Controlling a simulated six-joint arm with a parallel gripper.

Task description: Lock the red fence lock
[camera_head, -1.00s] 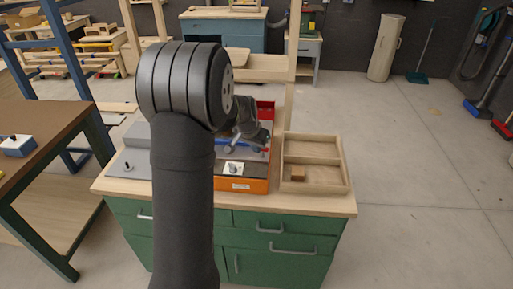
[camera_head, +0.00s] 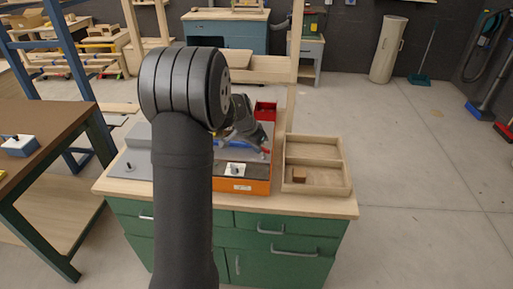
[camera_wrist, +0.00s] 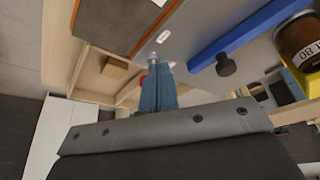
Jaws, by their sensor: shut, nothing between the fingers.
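The machine (camera_head: 243,186) with an orange front stands on the green workbench, partly hidden behind my arm. A small red part (camera_head: 265,150), which may be the red fence lock, shows at the right of its top beside my gripper (camera_head: 250,139). In the wrist view a blue fence bar (camera_wrist: 250,30) with a black knob (camera_wrist: 226,66) crosses the grey top. My gripper (camera_wrist: 158,72) is shut and empty there. A bit of red (camera_wrist: 143,78) shows beside its fingers, mostly hidden. I cannot tell whether they touch, or how the lock is set.
A divided wooden tray (camera_head: 347,178) with a small wooden block (camera_head: 299,175) stands right of the machine. A red bin (camera_head: 265,111) stands behind. In the wrist view a brown jar (camera_wrist: 300,38) lies near the bar. A brown-topped table (camera_head: 50,125) is at left.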

